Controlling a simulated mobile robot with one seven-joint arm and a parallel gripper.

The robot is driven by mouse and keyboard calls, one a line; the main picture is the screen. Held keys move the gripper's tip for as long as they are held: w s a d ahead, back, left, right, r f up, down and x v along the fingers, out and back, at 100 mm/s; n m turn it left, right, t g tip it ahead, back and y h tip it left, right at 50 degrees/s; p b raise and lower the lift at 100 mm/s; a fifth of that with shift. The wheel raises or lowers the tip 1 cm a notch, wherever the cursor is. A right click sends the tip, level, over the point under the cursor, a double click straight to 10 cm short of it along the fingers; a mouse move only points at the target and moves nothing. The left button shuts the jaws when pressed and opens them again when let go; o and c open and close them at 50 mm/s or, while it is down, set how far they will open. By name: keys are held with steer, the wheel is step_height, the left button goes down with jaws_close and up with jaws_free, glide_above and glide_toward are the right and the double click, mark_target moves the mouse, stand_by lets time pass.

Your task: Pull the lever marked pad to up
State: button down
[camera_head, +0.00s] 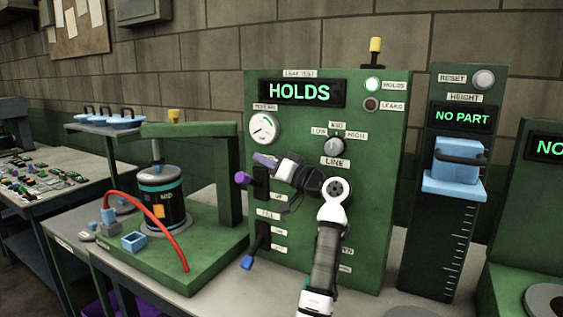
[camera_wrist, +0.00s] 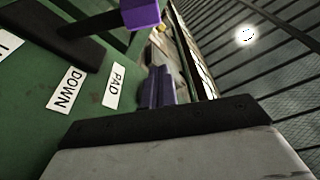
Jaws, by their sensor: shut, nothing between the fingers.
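The pad lever has a purple knob (camera_head: 242,178) that sticks out from a black plate (camera_head: 260,184) on the left of the green test panel. Its knob stands higher against its plate than the blue-knobbed lever (camera_head: 246,262) below does. In the wrist view the purple knob (camera_wrist: 140,13) is at the top, near the labels PAD (camera_wrist: 114,87) and DOWN (camera_wrist: 66,88). My gripper (camera_head: 264,160) has purple fingers, shut and empty, just above and right of the knob. In the wrist view the fingers (camera_wrist: 158,90) appear apart from the knob. My arm hides some panel labels.
The panel (camera_head: 385,230) carries a HOLDS display (camera_head: 300,93), a gauge (camera_head: 264,128) and a selector knob (camera_head: 334,146). To the left stands a green press with a black cylinder (camera_head: 163,205) and red hose (camera_head: 150,222). To the right is a height gauge (camera_head: 456,180).

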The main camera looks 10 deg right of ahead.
mark_target(251, 182)
steer(key=shift+s+a+f+b, duration=0.15)
steer(key=shift+a+f, duration=0.15)
steer(key=shift+f, duration=0.2)
steer(key=shift+a+f+b, duration=0.15)
steer(key=shift+a+f, duration=0.2)
steer(key=shift+f, duration=0.2)
steer(key=shift+s+a+f+b, duration=0.15)
steer(key=shift+a+f, duration=0.15)
steer(key=shift+f, duration=0.2)
steer(key=shift+w, duration=0.15)
steer(key=shift+f, duration=0.1)
